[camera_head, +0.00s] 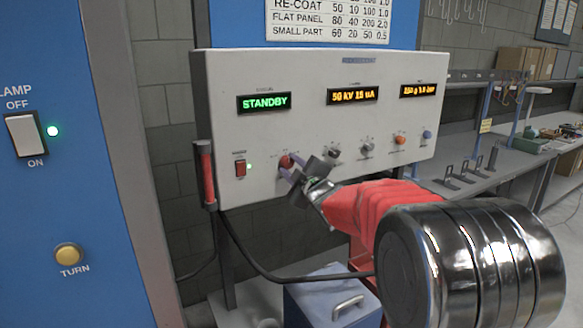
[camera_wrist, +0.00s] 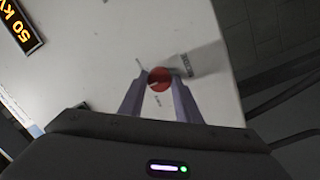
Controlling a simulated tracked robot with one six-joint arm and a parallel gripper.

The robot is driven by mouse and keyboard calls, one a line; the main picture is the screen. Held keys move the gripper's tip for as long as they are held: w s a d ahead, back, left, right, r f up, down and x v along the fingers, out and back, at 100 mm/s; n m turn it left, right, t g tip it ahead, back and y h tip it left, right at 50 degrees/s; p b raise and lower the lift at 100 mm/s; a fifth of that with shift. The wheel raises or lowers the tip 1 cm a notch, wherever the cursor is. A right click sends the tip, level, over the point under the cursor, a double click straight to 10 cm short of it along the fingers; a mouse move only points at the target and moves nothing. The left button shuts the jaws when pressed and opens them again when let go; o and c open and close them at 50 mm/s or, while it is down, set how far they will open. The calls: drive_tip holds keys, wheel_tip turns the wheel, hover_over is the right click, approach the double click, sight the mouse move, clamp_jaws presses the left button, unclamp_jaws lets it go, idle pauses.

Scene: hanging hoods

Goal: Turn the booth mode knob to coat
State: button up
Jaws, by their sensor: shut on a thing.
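The control panel (camera_head: 310,120) is a white box with a green STANDBY display (camera_head: 264,102) at its upper left. The red knob (camera_head: 286,161) sits low on the panel, below and right of that display. My gripper (camera_head: 290,170) reaches it from the lower right and is shut on it. In the wrist view the red knob (camera_wrist: 160,79) lies between the two grey fingertips (camera_wrist: 160,84). Small labels surround the knob there, too small to read surely. In the head view the fingers partly hide the knob.
A red-handled tool (camera_head: 207,177) hangs at the panel's left side. A blue box (camera_head: 332,298) and a dark cable (camera_head: 290,277) are below.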

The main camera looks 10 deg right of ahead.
drive_tip(key=shift+c, duration=0.3)
drive_tip(key=shift+m, duration=1.2)
drive_tip(key=m, duration=0.3)
drive_tip(key=shift+m+g, duration=0.3)
drive_tip(key=shift+m, duration=0.1)
drive_tip(key=m, duration=0.5)
drive_tip(key=shift+g+y, duration=0.3)
drive_tip(key=shift+g, duration=0.1)
drive_tip(key=o, duration=1.1)
drive_tip(key=shift+r, duration=0.1)
drive_tip(key=shift+c, duration=0.2)
